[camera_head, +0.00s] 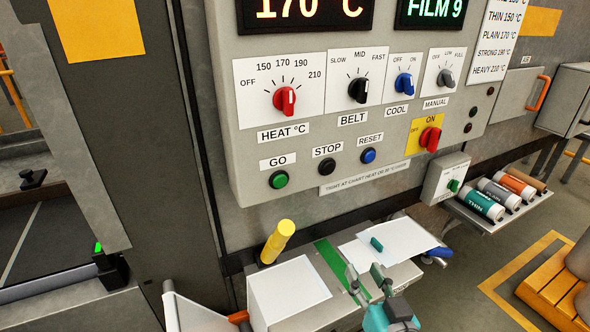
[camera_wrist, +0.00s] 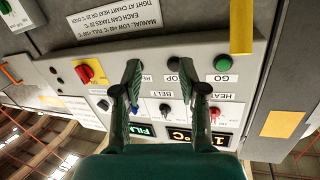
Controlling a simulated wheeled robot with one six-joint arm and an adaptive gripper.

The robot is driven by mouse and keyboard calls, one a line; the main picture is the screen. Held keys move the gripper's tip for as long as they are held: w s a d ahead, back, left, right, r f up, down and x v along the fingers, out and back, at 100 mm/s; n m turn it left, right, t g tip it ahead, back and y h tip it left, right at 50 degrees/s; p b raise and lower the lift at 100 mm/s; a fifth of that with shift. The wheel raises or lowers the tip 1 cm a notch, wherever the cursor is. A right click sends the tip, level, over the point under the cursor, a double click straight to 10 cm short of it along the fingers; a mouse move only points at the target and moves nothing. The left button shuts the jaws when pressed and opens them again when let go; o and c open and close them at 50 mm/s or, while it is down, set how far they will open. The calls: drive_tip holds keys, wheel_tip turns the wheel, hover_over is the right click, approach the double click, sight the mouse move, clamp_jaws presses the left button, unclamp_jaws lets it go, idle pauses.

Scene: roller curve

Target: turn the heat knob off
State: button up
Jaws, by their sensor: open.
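The heat knob (camera_head: 285,101) is red and sits on a white dial plate (camera_head: 258,87) at the panel's left, above the HEAT °C label. Its pointer is roughly upright, near the 170 mark; OFF is at the dial's left. In the upside-down wrist view, the heat knob (camera_wrist: 213,114) shows beside the right-hand finger, partly hidden. My gripper (camera_head: 367,275) is open and empty, below the panel and to the right of the knob in the head view. In the wrist view, my gripper (camera_wrist: 159,72) has its fingers apart, with the belt knob (camera_wrist: 165,108) visible between them.
The heat display (camera_head: 309,12) reads 170 °C. Black belt (camera_head: 359,89), blue cool (camera_head: 404,84) and grey (camera_head: 446,77) knobs run rightward. A red switch (camera_head: 430,138) is on a yellow plate. GO (camera_head: 279,179) and other buttons lie below. A yellow handle (camera_head: 278,241) stands below the panel.

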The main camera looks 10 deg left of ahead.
drive_tip(key=w+a+r+n+y, duration=0.1)
drive_tip(key=w+a+r, duration=0.15)
drive_tip(key=r, duration=0.55)
drive_tip(key=w+a+r+n+y, duration=0.2)
drive_tip(key=a+r, duration=0.1)
drive_tip(key=r, duration=0.4)
drive_tip(key=n+g+y, duration=0.1)
drive_tip(key=n+y, duration=0.1)
approach(290, 102)
drive_tip(key=x, duration=0.9)
clamp_jaws()
